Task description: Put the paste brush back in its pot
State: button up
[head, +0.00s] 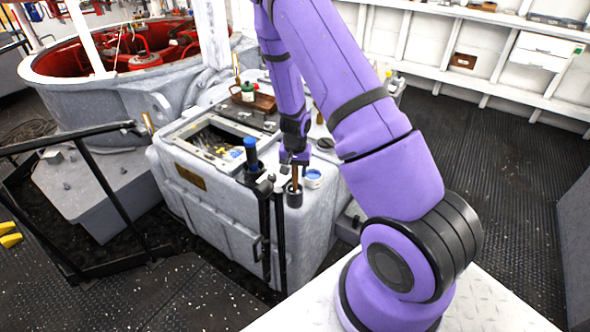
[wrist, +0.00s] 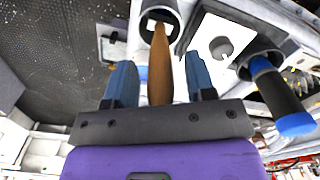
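The paste brush has a brown handle (wrist: 160,68) that shows between my fingers in the wrist view. Its far end reaches into the mouth of a dark grey pot (wrist: 173,14); the bristles are hidden. In the head view the pot (head: 294,199) sits at the front edge of the grey cabinet, with the brush handle (head: 295,178) rising from it. My gripper (head: 296,161) is just above the pot. In the wrist view its two blue fingers (wrist: 160,82) stand apart, with a gap on each side of the handle.
An open tray of tools (head: 212,140) lies behind on the cabinet (head: 215,215). Black railings (head: 100,175) are at left.

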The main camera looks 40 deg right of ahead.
dwell(0.3)
notch_tip(320, 180, up, 11)
jog(key=shift+a+f, duration=0.1)
jog(key=s+a+r+n+t+y, duration=0.1)
jog(key=s+a+r, duration=0.2)
jog(key=r, duration=0.4)
jog(key=s+a+r+n+t+y, duration=0.1)
jog(key=s+a+r+n, duration=0.15)
jog(key=r, duration=0.45)
jog(key=s+a+r+n, duration=0.1)
jog(key=s+a+r, duration=0.25)
jog(key=r, duration=0.45)
jog(key=s+a+r+n+t+h, duration=0.1)
jog(key=s+a+r+n, duration=0.1)
jog(key=s+r, duration=0.3)
jog(key=s+a+r+n+t+h, duration=0.1)
jog(key=s+r, duration=0.5)
jog(key=s, duration=0.6)
jog(key=shift+s+a+n+t, duration=0.15)
jog(key=shift+a+n+t, duration=0.4)
jog(key=shift+a+t, duration=0.05)
